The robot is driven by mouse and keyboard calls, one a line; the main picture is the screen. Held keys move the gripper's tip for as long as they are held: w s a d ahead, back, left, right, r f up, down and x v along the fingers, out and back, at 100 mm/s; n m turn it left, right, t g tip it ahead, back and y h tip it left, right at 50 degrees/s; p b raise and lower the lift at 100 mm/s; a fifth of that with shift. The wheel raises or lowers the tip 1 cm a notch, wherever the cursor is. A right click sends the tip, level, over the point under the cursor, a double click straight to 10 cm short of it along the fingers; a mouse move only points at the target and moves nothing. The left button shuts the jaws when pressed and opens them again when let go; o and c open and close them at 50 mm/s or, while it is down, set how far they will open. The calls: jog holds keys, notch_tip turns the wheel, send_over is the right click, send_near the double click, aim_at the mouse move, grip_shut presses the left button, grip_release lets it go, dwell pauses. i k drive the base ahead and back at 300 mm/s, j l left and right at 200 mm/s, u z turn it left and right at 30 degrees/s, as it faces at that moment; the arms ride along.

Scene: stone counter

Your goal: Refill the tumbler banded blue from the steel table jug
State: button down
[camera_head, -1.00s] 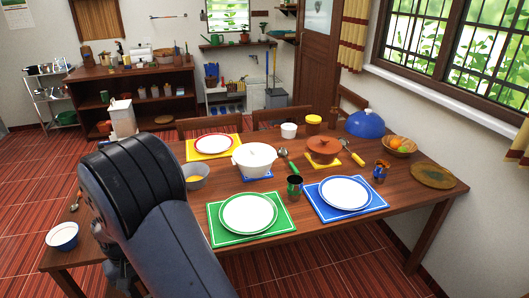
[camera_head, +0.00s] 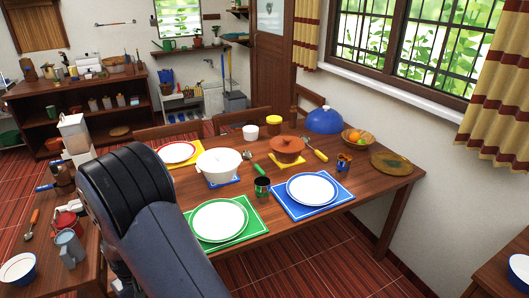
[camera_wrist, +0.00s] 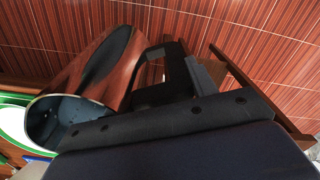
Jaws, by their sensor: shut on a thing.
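The blue-banded tumbler (camera_head: 344,162) stands upright on the table beyond the blue placemat. A green-banded tumbler (camera_head: 262,188) stands nearer, between the two front placemats. In the wrist view, the shiny steel jug (camera_wrist: 95,75) is large at the left, its open mouth facing lower left and its wall mirroring brown. My gripper (camera_wrist: 172,75) is shut on the jug at its handle side. In the head view my arm hides my gripper and the jug. How full the jug is I cannot tell.
White plates lie on a green placemat (camera_head: 254,232) and a blue placemat (camera_head: 342,202). A white pot (camera_head: 218,162), an orange pot (camera_head: 287,146) and a blue dome (camera_head: 324,119) stand behind. A fruit bowl (camera_head: 357,143) is near the blue-banded tumbler. A grey pitcher (camera_head: 69,246) stands at the left.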

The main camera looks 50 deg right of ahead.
aim_at(343, 163)
jog(key=i+j+z, duration=0.1)
jog(key=z, duration=2.4)
